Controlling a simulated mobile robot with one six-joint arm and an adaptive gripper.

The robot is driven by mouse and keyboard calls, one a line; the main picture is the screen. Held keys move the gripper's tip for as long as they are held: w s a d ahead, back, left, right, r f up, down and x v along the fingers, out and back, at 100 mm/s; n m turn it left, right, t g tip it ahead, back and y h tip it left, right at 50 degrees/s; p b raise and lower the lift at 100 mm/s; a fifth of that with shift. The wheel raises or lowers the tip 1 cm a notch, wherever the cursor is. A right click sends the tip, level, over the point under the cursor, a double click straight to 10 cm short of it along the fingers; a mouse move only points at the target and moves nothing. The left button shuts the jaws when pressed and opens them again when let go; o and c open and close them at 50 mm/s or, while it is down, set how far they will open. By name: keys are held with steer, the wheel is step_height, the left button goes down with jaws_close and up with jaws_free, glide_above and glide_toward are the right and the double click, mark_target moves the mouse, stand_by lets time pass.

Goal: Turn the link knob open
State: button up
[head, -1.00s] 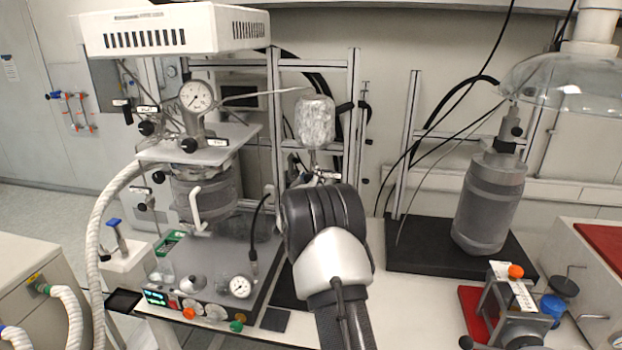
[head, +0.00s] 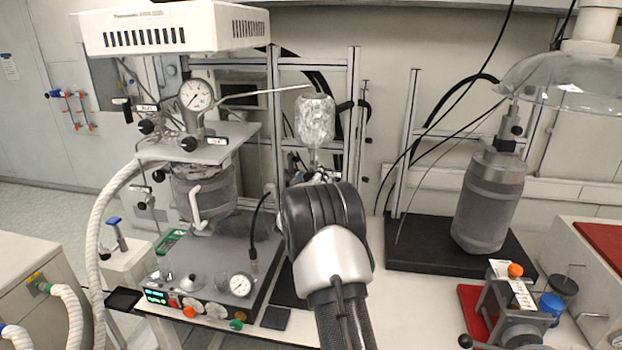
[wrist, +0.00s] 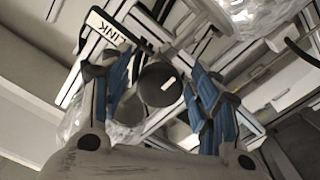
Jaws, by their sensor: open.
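The link knob (wrist: 160,84) is a dark round knob with a white mark on its face, in the middle of the wrist view. A white label reading LINK (wrist: 108,28) is on a bar above and left of it. My gripper (wrist: 160,78) is open, with one blue-padded finger on each side of the knob. The knob lies between the fingers with a visible gap on both sides in this view; I cannot tell how deep it sits. In the head view my own arm hides the gripper, and I cannot make out the knob there.
A foil-wrapped vessel (head: 315,121) stands above and behind my wrist, near metal frame posts (head: 354,115). A reactor with a pressure gauge (head: 196,95) stands at left, with a control box (head: 205,275) below. A grey cylinder (head: 488,203) stands on a black base at right.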

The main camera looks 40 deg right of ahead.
steer(key=v, duration=1.2)
stand_by(0.4)
